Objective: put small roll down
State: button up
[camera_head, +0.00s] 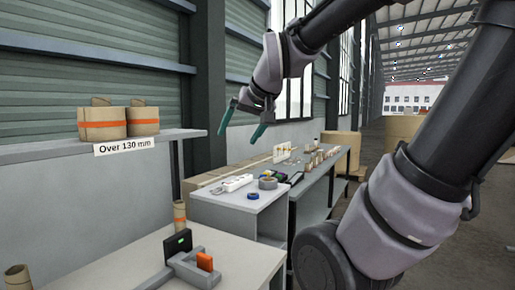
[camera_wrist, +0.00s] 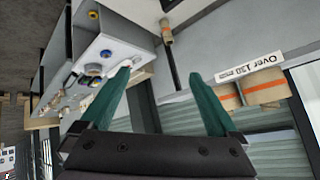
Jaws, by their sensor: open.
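My gripper (camera_head: 240,133) is open and empty, raised in the air above the grey bench. In the wrist view its two green fingers (camera_wrist: 158,75) are spread with nothing between them. A small brown roll with an orange band (camera_head: 179,216) stands upright at the back of the near table, well apart from my gripper; a roll like it shows in the wrist view (camera_wrist: 167,35). Another small brown roll (camera_head: 17,277) stands at the table's near left, cut off by the frame. I cannot tell which roll the task means.
Two larger banded rolls (camera_head: 102,123) sit on a wall shelf (camera_head: 60,149) labelled "Over 130 mm". A gauge-like device with an orange block (camera_head: 190,262) is on the near table (camera_head: 245,262). The bench (camera_head: 237,204) behind holds a power strip, tape and several small rolls.

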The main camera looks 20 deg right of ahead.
jog(key=s+d+f+m+g, duration=0.1)
jog(key=s+f+g, duration=0.1)
jog(key=s, duration=0.6)
jog(key=shift+d+f+m, duration=0.25)
jog(key=shift+f+m, duration=0.15)
jog(key=shift+f, duration=0.15)
dwell(0.4)
